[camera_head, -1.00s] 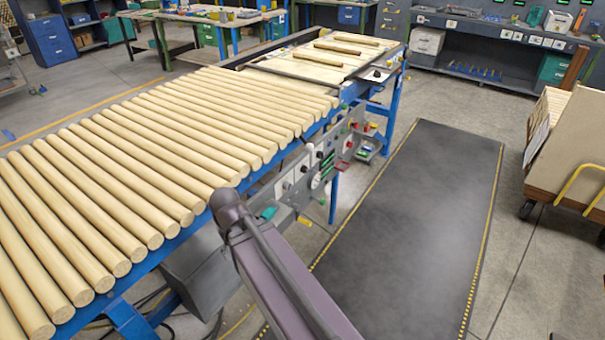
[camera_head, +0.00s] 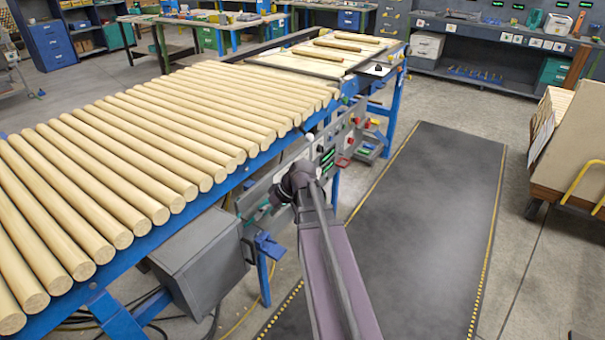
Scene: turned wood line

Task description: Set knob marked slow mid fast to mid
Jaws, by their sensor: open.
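A grey control panel (camera_head: 257,192) with small knobs, buttons and green displays runs along the right side of the blue conveyor frame. The knob marked slow mid fast cannot be picked out; the panel's markings are too small to read and part of the panel is behind my arm. My arm reaches up from the bottom of the view, and its end is at the panel. The fingers of my gripper are hidden behind the arm's own end, so neither their opening nor any contact with a knob shows.
Wooden rods (camera_head: 150,140) lie side by side on the conveyor. A grey box (camera_head: 200,258) hangs under its near side. A dark floor mat (camera_head: 430,220) beside the panel is clear. A cart with boards (camera_head: 575,140) stands at the right.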

